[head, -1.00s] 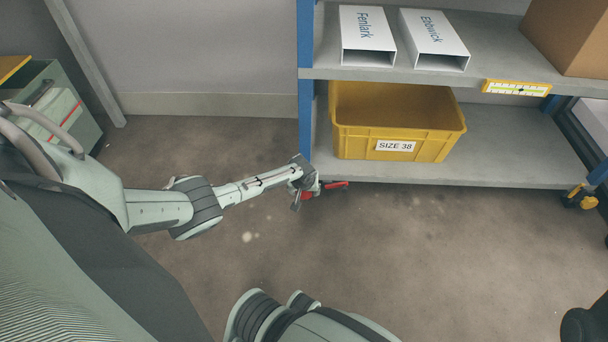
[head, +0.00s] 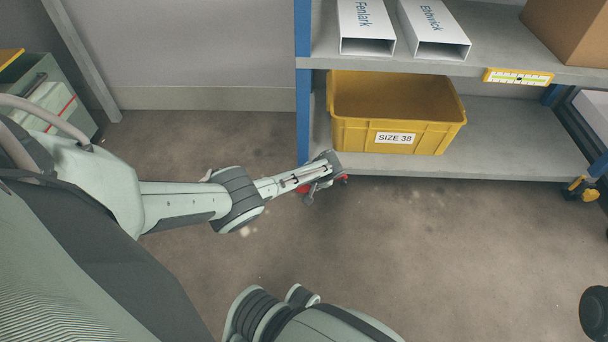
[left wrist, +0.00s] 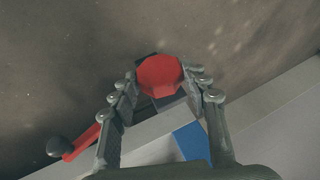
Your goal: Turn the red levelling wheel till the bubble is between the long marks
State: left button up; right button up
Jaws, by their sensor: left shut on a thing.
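The red levelling wheel (left wrist: 160,75) shows in the left wrist view between the fingers of my left gripper (left wrist: 160,92), which is shut on it. A red handle with a dark ball knob (left wrist: 60,147) sticks out to the lower left there. In the head view my left gripper (head: 324,170) is low at the shelf's front left corner and hides most of the wheel. The yellow-framed level (head: 518,76) is on the upper shelf edge. A small dark spot shows near its middle, too small to judge against the long marks. My right gripper is not in view.
The shelf unit has a blue left post (head: 303,115). A yellow SIZE 38 bin (head: 437,139) stands on the lower shelf. Two white boxes and a cardboard box (head: 570,35) are above. A yellow caster (head: 580,189) is at the right foot. The floor in front is clear.

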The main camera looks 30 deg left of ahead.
pick_arm(q)
jog(key=o, duration=1.1)
jog(key=shift+o, duration=0.2)
jog(key=v, duration=1.2)
